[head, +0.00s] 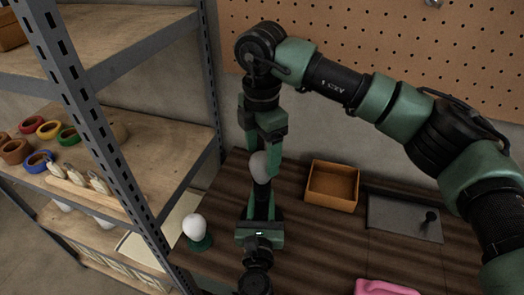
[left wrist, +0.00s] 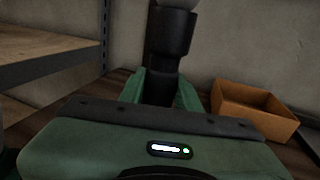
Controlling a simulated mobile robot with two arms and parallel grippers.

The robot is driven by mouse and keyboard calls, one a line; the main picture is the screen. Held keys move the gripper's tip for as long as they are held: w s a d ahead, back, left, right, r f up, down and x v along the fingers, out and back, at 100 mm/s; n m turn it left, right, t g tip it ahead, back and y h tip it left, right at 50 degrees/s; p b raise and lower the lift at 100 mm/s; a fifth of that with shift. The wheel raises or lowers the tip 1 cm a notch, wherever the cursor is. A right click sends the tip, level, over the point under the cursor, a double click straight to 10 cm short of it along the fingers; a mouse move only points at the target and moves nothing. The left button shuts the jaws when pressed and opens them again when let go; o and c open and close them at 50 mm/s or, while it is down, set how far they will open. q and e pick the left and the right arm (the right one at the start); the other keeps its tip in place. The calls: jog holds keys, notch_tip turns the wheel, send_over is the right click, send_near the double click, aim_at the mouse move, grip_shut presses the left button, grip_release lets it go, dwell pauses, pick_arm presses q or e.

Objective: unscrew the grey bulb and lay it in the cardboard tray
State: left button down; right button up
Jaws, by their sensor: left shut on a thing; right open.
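The grey bulb (head: 259,166) sits upright on top of a black holder (head: 262,193) in the head view. My left gripper (head: 263,208) is shut on the black holder, which also stands between its green fingers in the left wrist view (left wrist: 168,55). Only the bulb's lower edge (left wrist: 178,3) shows there. My right gripper (head: 268,146) points down from above, open, with its fingers at the bulb; contact cannot be told. The cardboard tray (head: 333,201) lies on the table to the right, empty. It also shows in the left wrist view (left wrist: 252,114).
A white bulb (head: 194,226) stands in a green base (head: 200,244) at the table's left. A grey tray (head: 391,214) with a dark object (head: 430,217) and a pink item (head: 385,287) lie right. A metal-framed shelf (head: 160,130) stands left, a pegboard (head: 370,40) behind.

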aim_at(262, 177)
jog(key=m, duration=0.5)
jog(key=shift+f, duration=4.05)
